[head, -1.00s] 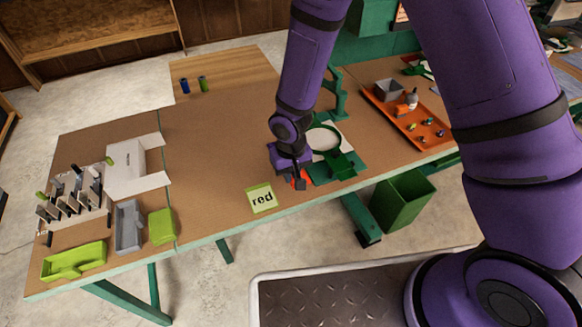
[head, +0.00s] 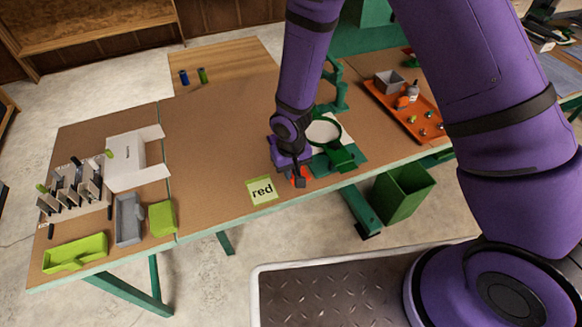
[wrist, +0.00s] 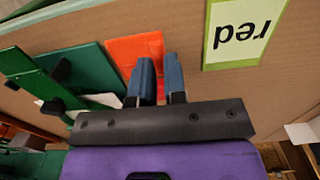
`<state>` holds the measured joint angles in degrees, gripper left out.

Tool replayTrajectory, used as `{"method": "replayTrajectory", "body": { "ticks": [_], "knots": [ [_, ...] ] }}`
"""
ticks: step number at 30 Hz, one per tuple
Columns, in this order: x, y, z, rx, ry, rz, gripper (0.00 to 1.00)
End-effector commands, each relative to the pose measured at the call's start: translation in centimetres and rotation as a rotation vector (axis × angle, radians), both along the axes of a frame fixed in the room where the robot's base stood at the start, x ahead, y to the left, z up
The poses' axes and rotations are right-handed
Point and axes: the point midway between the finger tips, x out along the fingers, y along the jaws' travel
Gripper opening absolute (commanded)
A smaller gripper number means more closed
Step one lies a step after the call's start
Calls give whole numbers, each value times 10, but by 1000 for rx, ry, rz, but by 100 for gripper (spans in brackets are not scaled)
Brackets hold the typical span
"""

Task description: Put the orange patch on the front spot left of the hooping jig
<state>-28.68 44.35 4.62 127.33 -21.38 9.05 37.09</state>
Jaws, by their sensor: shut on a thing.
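The orange patch (head: 301,175) is flat and lies by my fingertips at the near edge of the bench, left of the hooping jig. In the wrist view the patch (wrist: 132,47) shows beside and behind the left finger, next to green jig plates. My gripper (head: 299,182) is low at the bench surface, shut on the orange patch; the fingers (wrist: 160,78) partly hide it. The green hooping jig (head: 347,156) with its round hoop (head: 323,132) stands right of my gripper. The front spot itself cannot be made out under the patch and fingers.
A card reading "red" (head: 262,191) lies left of my gripper. An orange tray (head: 405,113) with small items is at right. A green bin (head: 403,195) stands below the bench. Boxes and a rack (head: 75,190) fill the left end; the middle brown top is clear.

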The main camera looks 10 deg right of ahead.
Motion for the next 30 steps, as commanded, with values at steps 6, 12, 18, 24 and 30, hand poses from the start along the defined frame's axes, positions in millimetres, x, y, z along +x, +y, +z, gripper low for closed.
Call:
{"method": "replayTrajectory", "body": {
  "ticks": [6,12,18,24,30],
  "knots": [
    [0,0,-8,0,1,0,0],
    [0,0,-15,0,1,0,0],
    [0,0,-19,0,0,0,0],
    [0,0,-19,0,0,0,15],
    [0,0,-19,0,0,0,42]
  ]
}}
